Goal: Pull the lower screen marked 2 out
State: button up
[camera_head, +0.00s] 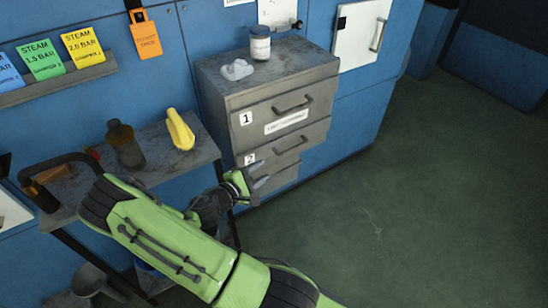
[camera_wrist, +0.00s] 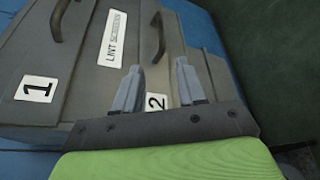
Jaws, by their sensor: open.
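The lower screen (camera_head: 314,131) is a grey drawer front with a white label 2 (camera_head: 250,159) and a dark bar handle (camera_head: 288,145). It sits below the screen marked 1 (camera_head: 278,114) in a grey cabinet. My gripper (camera_head: 262,178) is at the left, lower part of the cabinet front, below label 2. In the wrist view my gripper (camera_wrist: 158,67) is open, with nothing between its fingers. Label 2 (camera_wrist: 157,102) shows between the fingers, and the lower handle (camera_wrist: 158,36) lies beyond the fingertips, apart from them. Part of the lower front is hidden behind my gripper.
A jar (camera_head: 260,44) and a crumpled pale lump (camera_head: 237,70) stand on the cabinet top (camera_head: 285,65). A side table left of the cabinet holds a brown bottle (camera_head: 125,144) and a yellow object (camera_head: 180,130). The green floor (camera_head: 400,210) right of the cabinet is clear.

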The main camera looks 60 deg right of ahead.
aim_at(290, 151)
jog(key=b+x, duration=0.2)
jog(key=x, duration=1.4)
jog(key=shift+s+b, duration=0.15)
jog(key=shift+b, duration=0.25)
jog(key=shift+c, duration=0.4)
grip_shut()
